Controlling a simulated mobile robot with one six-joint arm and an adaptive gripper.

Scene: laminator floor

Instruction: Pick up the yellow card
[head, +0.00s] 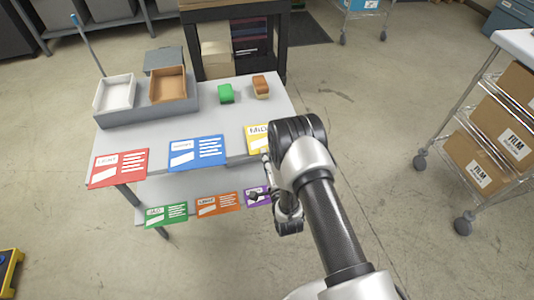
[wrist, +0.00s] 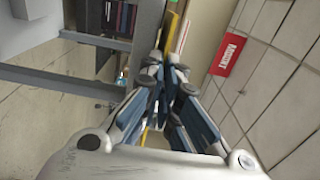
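The yellow card (head: 256,139) is at the right end of a row of cards along the grey table's front edge in the head view. My arm hides its right part. In the wrist view a thin yellow strip (wrist: 171,27), seen nearly edge-on, runs at my fingertips. My gripper (wrist: 165,73) has its fingers close together around the line of this strip. I cannot tell whether they press on it. In the head view my gripper is mostly hidden behind my wrist, just below the yellow card.
A red card (head: 118,167) and a blue card (head: 197,153) lie left of the yellow one. Below are green (head: 166,215), orange (head: 219,204) and purple (head: 257,196) cards. A grey tray (head: 148,113), a green block (head: 226,93) and a brown block (head: 261,87) stand on the table.

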